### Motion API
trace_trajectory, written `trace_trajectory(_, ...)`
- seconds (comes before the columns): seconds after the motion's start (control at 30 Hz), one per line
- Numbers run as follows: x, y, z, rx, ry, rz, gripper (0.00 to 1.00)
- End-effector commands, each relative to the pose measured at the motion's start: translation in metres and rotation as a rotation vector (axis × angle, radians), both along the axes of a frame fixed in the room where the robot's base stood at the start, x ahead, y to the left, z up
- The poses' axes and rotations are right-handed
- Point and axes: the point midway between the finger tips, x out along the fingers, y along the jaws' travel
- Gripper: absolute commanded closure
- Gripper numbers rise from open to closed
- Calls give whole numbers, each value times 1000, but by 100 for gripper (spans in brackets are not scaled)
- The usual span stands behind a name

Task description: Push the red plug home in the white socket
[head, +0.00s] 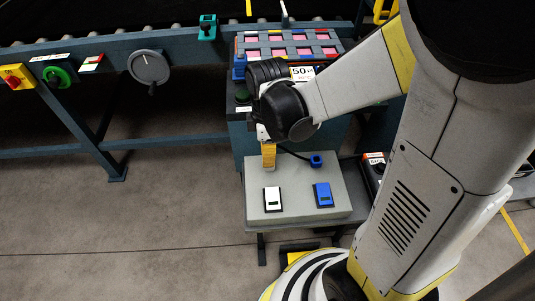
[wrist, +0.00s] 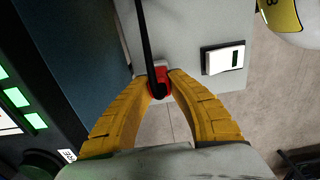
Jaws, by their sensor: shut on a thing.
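My gripper (head: 268,157) is over the back left part of the grey box top, with its yellow fingers pointing down. In the wrist view my gripper (wrist: 159,84) is shut on the red plug (wrist: 160,74), and a black cable runs up from the plug. The red plug is hidden in the head view. The white socket (head: 273,199) is on the grey box, in front of the gripper and apart from it. The white socket also shows in the wrist view (wrist: 222,60), to the right of the plug, with a dark slot.
A blue socket (head: 323,195) sits right of the white one on the grey box (head: 298,213). A blue plug (head: 316,160) with a black cable lies at the box's back. A dark machine with a conveyor stands behind. The floor at left is clear.

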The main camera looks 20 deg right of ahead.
Motion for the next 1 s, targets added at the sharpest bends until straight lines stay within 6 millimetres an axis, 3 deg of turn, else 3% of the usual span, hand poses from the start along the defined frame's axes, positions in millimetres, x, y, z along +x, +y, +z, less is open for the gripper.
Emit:
trace_trajectory(0.03, 0, 0, 0, 0, 0, 0, 100)
trace_trajectory(0.07, 0, 0, 0, 0, 0, 0, 74)
trace_trajectory(0.1, 0, 0, 0, 0, 0, 0, 61)
trace_trajectory(0.13, 0, 0, 0, 0, 0, 0, 58)
trace_trajectory(0.53, 0, 0, 4, 0, 0, 0, 58)
trace_trajectory(1.0, 0, 0, 35, 0, 0, 0, 58)
